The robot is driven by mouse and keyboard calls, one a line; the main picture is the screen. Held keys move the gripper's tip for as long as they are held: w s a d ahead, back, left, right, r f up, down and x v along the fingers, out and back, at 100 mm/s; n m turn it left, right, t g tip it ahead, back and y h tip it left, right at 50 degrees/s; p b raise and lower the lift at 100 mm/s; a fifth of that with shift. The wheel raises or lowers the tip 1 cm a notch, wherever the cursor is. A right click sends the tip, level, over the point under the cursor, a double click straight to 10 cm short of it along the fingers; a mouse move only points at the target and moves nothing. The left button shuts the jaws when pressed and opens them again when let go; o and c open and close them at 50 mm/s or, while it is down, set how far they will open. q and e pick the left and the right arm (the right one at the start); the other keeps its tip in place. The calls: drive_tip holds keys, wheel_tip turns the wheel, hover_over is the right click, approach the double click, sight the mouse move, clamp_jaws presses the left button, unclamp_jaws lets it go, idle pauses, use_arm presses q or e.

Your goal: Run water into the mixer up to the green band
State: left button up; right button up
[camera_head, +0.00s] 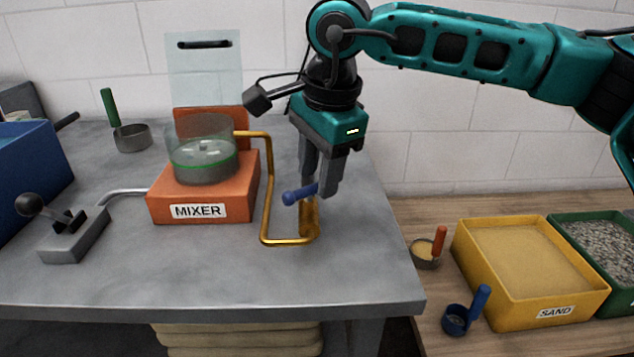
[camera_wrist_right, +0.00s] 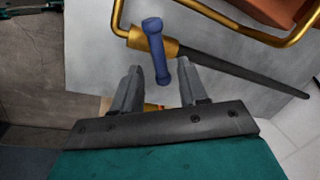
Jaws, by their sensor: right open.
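The orange mixer (camera_head: 205,195) stands on the grey bench with a clear cylindrical bowl (camera_head: 203,150) on top. A green band (camera_head: 204,178) runs around the lower bowl, and pale liquid seems to lie inside near it; its exact level is hard to tell. A brass pipe (camera_head: 268,190) runs from the bowl to a brass valve (camera_head: 309,218) with a blue handle (camera_head: 298,194). My right gripper (camera_head: 325,190) points down at the valve. In the right wrist view the blue handle (camera_wrist_right: 157,50) reaches toward the gap between the open fingers (camera_wrist_right: 150,85). My left gripper is out of view.
A lever box (camera_head: 72,235) sits at the bench's left front, and a green-handled pan (camera_head: 131,137) behind it. On the lower wooden table are a sand tray (camera_head: 583,312), a gravel tray (camera_head: 625,308), and red- and blue-handled scoops. The front of the bench is clear.

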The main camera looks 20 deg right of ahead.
drive_tip(key=shift+w+f, duration=0.15)
drive_tip(key=shift+f, duration=0.85)
clamp_jaws()
